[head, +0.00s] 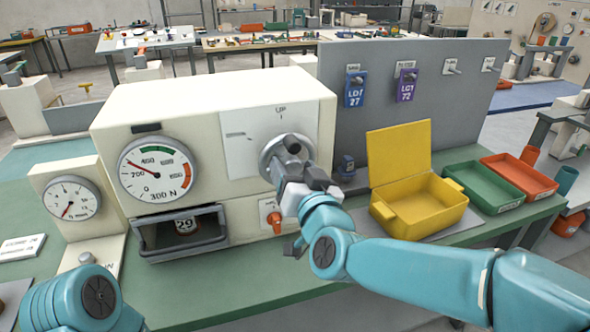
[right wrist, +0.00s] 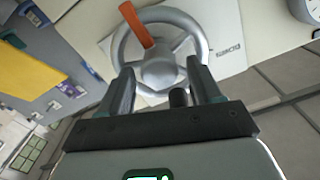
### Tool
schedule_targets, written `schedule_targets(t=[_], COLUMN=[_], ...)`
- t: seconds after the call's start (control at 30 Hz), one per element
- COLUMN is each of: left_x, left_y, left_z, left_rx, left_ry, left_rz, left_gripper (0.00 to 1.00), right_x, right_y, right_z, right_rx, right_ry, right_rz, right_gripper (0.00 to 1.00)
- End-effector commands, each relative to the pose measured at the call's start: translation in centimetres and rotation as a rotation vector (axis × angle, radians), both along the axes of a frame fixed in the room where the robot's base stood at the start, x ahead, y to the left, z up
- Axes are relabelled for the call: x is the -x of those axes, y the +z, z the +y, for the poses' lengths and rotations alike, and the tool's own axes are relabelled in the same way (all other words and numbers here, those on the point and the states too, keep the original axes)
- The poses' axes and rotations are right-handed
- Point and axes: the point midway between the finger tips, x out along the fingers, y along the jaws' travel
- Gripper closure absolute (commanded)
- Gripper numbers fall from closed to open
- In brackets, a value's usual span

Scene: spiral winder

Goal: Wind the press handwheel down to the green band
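The cream press (head: 215,110) stands on the green bench. Its dial gauge (head: 156,169) has a green band at the top and a red band at the right. The red needle points to the upper left, left of the green band. The grey handwheel (head: 270,150) is on the press's front, partly hidden by my right gripper (head: 305,180). In the right wrist view the handwheel (right wrist: 163,70) shows its rim and hub. My right gripper (right wrist: 163,85) has its fingers apart near the hub, with a dark knob (right wrist: 180,97) between them. My left gripper is out of view.
An orange bar (right wrist: 138,24) overlaps the wheel rim. An orange lever (head: 273,217) sits below the wheel. A small drawer (head: 182,232) stands open under the gauge. Right of the press are a yellow box (head: 420,205), a green tray (head: 482,187) and an orange tray (head: 520,180).

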Motion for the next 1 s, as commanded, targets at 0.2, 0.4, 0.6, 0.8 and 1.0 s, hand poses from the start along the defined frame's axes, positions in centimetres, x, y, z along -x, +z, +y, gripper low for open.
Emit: schedule_targets(t=[0.2, 0.4, 0.6, 0.8, 1.0], left_x=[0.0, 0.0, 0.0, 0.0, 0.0], left_y=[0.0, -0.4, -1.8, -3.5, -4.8], left_z=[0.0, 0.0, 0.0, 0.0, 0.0], left_rx=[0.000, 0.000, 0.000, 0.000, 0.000], left_ry=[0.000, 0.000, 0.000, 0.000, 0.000], left_rz=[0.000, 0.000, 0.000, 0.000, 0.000], left_gripper=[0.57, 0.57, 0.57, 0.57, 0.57], right_x=[0.0, 0.0, 0.0, 0.0, 0.0], right_y=[0.0, -0.1, -0.3, -0.4, -0.3], right_z=[0.0, 0.0, 0.0, -0.1, -0.1], right_rx=[0.000, -0.018, -0.101, -0.232, -0.357], right_ry=[0.000, 0.001, 0.000, 0.001, 0.000], right_rz=[0.000, 0.005, 0.031, 0.073, 0.114], right_gripper=[0.90, 0.90, 0.90, 0.90, 0.90])
